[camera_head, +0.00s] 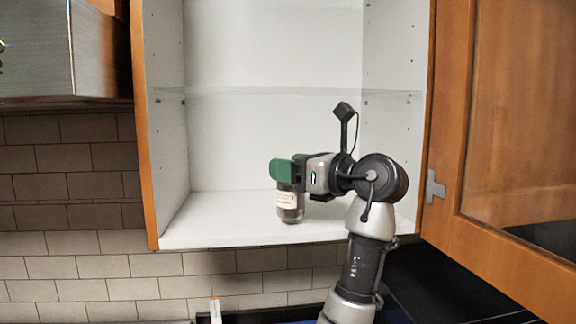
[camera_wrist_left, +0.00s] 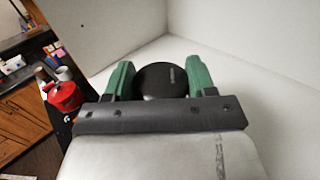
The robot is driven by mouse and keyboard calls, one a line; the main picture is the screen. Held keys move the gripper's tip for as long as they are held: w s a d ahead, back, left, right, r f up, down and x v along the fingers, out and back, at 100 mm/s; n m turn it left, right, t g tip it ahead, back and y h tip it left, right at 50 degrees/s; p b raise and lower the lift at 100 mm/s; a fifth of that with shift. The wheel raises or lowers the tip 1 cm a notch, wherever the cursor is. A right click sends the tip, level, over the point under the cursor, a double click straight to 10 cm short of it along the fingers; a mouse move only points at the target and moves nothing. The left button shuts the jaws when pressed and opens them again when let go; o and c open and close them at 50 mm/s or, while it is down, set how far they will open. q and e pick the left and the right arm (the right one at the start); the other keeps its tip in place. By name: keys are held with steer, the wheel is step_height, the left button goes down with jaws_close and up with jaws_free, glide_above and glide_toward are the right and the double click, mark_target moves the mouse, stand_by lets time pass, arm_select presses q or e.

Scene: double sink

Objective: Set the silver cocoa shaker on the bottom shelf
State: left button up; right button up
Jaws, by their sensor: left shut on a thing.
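The cocoa shaker (camera_head: 290,203) is a small upright jar with a pale label and a greyish lower body. Its round dark top (camera_wrist_left: 162,80) shows in the left wrist view. My left gripper (camera_head: 283,172) has green fingers and is shut on the shaker's upper part. In the left wrist view the fingers (camera_wrist_left: 160,82) stand on both sides of the top. The shaker is inside the open cabinet, over the white bottom shelf (camera_head: 215,228). Its base is at or just above the shelf; I cannot tell if it touches. My right gripper is not in view.
A clear upper shelf (camera_head: 270,93) crosses the cabinet above the gripper. The wooden glass-paned door (camera_head: 455,130) is open at the right. The bottom shelf is otherwise bare. A red kettle (camera_wrist_left: 64,97) shows far off in the left wrist view.

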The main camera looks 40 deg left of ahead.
arm_select(q)
steer(key=w+a+p, duration=0.1)
steer(key=w+a+f+p, duration=0.1)
steer(key=w+a, duration=0.1)
steer(key=shift+a, duration=0.25)
steer(key=shift+f, duration=0.3)
steer(key=shift+s+d, duration=0.1)
steer(key=shift+s, duration=0.05)
steer(key=shift+d+f, duration=0.1)
steer(key=o, duration=1.3)
steer(key=shift+f, duration=0.1)
